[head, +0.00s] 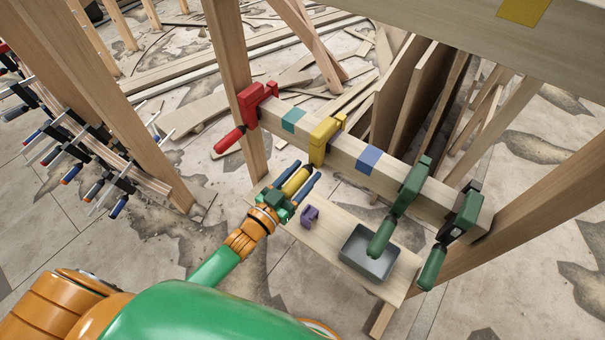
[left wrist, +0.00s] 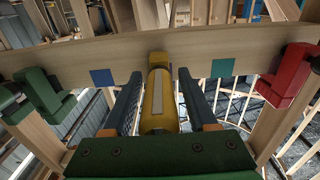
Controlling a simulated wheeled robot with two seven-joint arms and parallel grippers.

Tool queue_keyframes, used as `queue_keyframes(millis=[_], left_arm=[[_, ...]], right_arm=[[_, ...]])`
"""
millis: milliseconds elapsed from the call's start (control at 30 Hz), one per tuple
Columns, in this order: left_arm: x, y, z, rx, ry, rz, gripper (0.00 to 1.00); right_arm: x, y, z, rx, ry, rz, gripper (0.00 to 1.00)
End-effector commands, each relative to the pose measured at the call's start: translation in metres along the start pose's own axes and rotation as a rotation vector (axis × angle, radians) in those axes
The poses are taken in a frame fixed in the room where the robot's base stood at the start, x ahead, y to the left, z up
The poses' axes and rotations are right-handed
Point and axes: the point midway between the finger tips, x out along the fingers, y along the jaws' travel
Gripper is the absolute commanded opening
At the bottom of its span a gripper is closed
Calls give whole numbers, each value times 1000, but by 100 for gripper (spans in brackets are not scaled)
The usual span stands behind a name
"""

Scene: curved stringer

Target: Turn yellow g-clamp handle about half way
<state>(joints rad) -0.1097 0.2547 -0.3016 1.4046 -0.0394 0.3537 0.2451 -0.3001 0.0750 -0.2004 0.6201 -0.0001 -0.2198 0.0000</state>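The yellow g-clamp (head: 322,140) is fixed on the horizontal wooden beam, between a teal and a blue patch. Its yellow handle (head: 296,181) points down toward me. My left gripper (head: 305,170) has its two blue fingers on either side of the handle, with narrow gaps visible. In the left wrist view, the handle (left wrist: 158,108) lies between the fingers, roughly centred, and the gripper looks open around it. The clamp's screw is mostly hidden there. My right gripper is not in view.
A red clamp (head: 249,107) sits left on the beam (head: 345,147), with green clamps (head: 408,190) to the right. Below, a wooden board (head: 325,235) holds a grey bin (head: 368,254) and a small purple clamp-like piece (head: 309,215). Several clamps hang on a rack at far left.

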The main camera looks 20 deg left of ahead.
Motion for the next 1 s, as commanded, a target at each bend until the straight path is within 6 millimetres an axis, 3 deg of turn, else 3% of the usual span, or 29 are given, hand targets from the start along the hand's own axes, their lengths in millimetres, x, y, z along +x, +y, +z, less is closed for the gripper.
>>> queue_keyframes(millis=[33, 200, 567, 1000], left_arm=[[0, 0, 0, 0, 0, 0, 41], [0, 0, 0, 0, 0, 0, 0], [0, 0, 0, 46, -1, -1, 0], [0, 0, 0, 390, -2, -2, 0]], right_arm=[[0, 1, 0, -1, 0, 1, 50], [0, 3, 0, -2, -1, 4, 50], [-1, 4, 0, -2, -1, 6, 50], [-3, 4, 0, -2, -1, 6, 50]])
